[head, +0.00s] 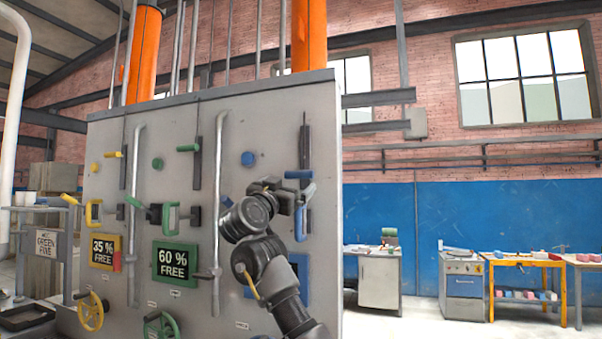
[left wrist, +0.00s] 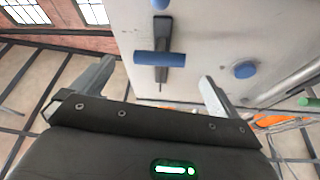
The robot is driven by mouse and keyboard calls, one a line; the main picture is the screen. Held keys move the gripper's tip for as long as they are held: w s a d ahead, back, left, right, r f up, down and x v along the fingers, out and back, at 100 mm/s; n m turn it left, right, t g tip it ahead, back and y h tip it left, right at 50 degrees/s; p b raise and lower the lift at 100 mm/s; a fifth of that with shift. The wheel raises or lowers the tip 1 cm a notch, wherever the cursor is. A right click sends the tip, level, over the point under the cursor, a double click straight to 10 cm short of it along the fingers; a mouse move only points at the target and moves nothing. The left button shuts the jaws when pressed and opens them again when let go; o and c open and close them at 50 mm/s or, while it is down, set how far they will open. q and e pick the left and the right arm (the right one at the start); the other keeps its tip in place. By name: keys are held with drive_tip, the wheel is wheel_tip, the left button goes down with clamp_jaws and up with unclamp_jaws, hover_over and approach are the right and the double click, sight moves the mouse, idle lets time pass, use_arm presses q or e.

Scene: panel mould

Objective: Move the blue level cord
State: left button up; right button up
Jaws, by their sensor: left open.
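The blue level cord's handle (head: 298,174) is a short blue bar at a dark upright slot on the right part of the grey panel. In the left wrist view the blue handle (left wrist: 172,59) lies crosswise on its dark stem, ahead of the gap between my fingers. My left gripper (head: 303,195) is just below the handle in the head view, partly hidden by its own wrist. In the left wrist view my left gripper (left wrist: 156,72) is open, with its fingers apart and nothing between them. I see no contact. My right gripper is not in view.
A blue knob (head: 248,158) sits left of the handle. A cabinet (head: 379,280) and benches stand well off to the right, beyond open floor.

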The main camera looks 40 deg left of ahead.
sight(297, 177)
use_arm(q)
drive_tip(key=p+x, duration=0.5)
drive_tip(key=x, duration=0.3)
drive_tip(key=shift+w+a+r+p, duration=0.1)
drive_tip(key=shift+w+r+p, duration=0.1)
drive_tip(key=shift+p, duration=0.1)
drive_tip(key=shift+w+a, duration=0.1)
drive_tip(key=shift+w, duration=0.15)
